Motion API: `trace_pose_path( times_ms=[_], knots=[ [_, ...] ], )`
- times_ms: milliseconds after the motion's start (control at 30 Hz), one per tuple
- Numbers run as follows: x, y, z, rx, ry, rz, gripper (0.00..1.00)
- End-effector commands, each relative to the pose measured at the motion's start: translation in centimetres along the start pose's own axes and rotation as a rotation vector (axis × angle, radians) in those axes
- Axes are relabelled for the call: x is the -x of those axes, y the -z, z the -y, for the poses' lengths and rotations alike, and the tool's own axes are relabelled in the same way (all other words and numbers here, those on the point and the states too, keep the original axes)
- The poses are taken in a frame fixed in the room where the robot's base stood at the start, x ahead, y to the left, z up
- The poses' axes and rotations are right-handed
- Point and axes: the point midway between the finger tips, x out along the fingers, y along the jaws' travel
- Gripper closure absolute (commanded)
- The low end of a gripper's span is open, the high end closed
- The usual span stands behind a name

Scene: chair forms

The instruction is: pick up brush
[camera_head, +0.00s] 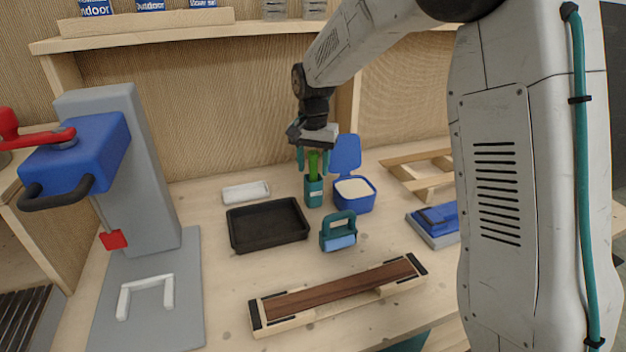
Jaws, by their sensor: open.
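A green upright handle (313,160), which looks like the brush, stands in a small teal pot (314,195) with a pale label. Its lower end is hidden inside the pot. My gripper (314,168) points down over the pot. Its two teal fingers are apart, one on each side of the green handle. I cannot tell whether either finger touches it.
A blue open-lidded box (355,208) with pale contents stands close right of the pot. A black tray (268,246) and a teal handled block (338,240) are in front. A white block (246,193) is behind the tray. A grey-blue press (150,170) stands left.

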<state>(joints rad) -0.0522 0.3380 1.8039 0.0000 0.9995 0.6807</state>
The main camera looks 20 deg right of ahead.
Motion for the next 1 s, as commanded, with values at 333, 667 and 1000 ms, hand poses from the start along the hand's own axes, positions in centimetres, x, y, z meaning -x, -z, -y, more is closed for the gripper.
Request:
trace_pose_path(
  times_ms=[333, 667, 1000],
  knots=[
    [0.1, 0.0, 0.0, 0.0, 0.0, 0.0, 1.0],
    [1.4, 0.0, 0.0, 0.0, 0.002, -0.002, 1.0],
    [7.9, 0.0, 0.0, 0.0, 0.002, -0.003, 1.0]
  ],
)
